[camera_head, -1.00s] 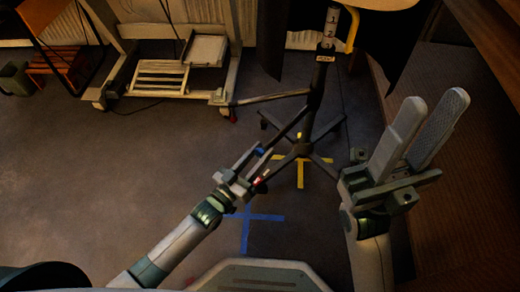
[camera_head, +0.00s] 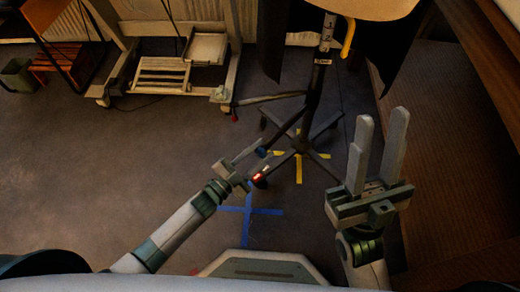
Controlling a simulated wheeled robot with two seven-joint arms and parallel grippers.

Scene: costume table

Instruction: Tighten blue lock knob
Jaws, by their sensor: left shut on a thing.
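The dark stand (camera_head: 316,85) has an upright post and spreading wheeled legs. A small blue lock knob (camera_head: 262,152) shows low on its left side, at my left gripper's fingertips. My left gripper (camera_head: 259,156) reaches in from the lower left and is shut on the knob, which its fingers partly hide.
The stand carries a pale round top (camera_head: 370,7) with a yellow hook (camera_head: 348,40). Yellow tape (camera_head: 299,170) and a blue tape cross (camera_head: 247,211) mark the floor. A wheeled rack (camera_head: 165,75) stands at back left. A brown wooden surface (camera_head: 450,150) bounds the right.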

